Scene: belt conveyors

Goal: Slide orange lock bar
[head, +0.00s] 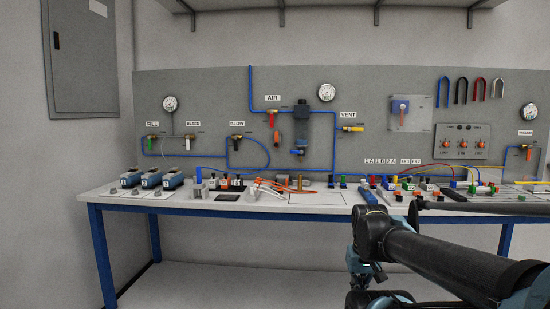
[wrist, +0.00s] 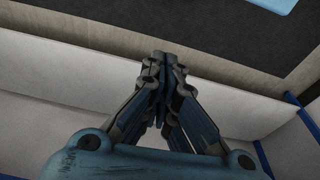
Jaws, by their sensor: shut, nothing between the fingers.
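No orange lock bar can be told for certain. In the head view my dark arm reaches in from the lower right, at the front of the bench, well apart from the panel.
The white bench (head: 130,197) on blue legs carries several small fixtures, with blue-grey boxes (head: 152,178) at left. The grey panel (head: 215,95) holds gauges, valves and blue pipes. A grey cabinet (head: 82,60) hangs at left. The floor at front left is clear.

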